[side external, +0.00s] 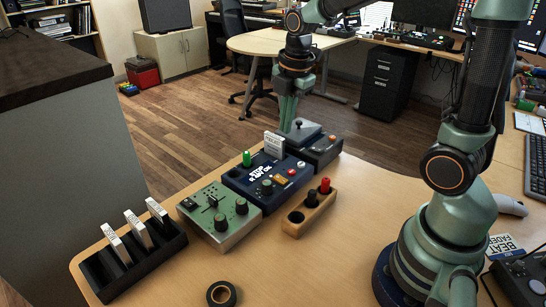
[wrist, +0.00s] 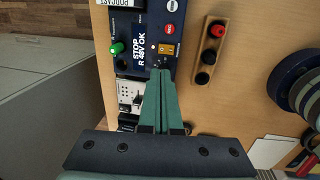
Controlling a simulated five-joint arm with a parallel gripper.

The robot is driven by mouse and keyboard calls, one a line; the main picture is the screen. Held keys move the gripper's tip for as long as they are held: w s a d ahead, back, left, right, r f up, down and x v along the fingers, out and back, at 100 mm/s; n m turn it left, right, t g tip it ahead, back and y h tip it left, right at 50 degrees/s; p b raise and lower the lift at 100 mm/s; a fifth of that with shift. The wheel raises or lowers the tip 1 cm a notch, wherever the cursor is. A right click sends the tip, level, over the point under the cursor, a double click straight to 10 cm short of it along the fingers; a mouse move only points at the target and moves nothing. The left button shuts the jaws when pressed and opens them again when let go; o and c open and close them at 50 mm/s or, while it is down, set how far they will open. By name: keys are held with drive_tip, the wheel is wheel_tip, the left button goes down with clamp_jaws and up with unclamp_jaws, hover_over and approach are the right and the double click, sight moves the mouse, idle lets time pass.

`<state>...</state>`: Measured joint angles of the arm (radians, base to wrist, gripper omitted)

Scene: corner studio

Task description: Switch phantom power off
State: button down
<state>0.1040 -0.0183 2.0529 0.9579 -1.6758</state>
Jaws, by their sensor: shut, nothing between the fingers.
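A dark blue recorder box (side external: 240,183) sits on the table in the side view, and it also shows in the wrist view (wrist: 146,14). Its display (wrist: 137,50) reads "STOP" and "R 48V OK". An orange switch (wrist: 167,49) lies beside the display, under a red REC button (wrist: 169,28). I cannot tell which way the switch is set. My gripper (side external: 287,128) is shut and empty, pointing down above the row of devices. In the wrist view its fingertips (wrist: 160,71) appear just below the switch and cover part of the box. Contact cannot be told.
A green-grey mixer (side external: 207,222) stands beside the recorder, and a grey box with a lever (side external: 323,151) on its other side. A wooden holder (side external: 318,212) carries black and red pegs. A black rack (side external: 165,254) holds white cards. A tape roll (side external: 221,294) lies in front.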

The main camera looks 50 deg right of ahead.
sight(278, 176)
drive_tip(key=shift+a+r, duration=0.1)
idle(0.4)
drive_tip(key=f, duration=0.4)
drive_tip(key=w+f, duration=0.1)
drive_tip(key=f, duration=0.8)
drive_tip(key=shift+w+f, duration=0.15)
drive_tip(key=shift+w, duration=0.1)
drive_tip(key=shift+f, duration=0.3)
drive_tip(key=shift+w, duration=0.1)
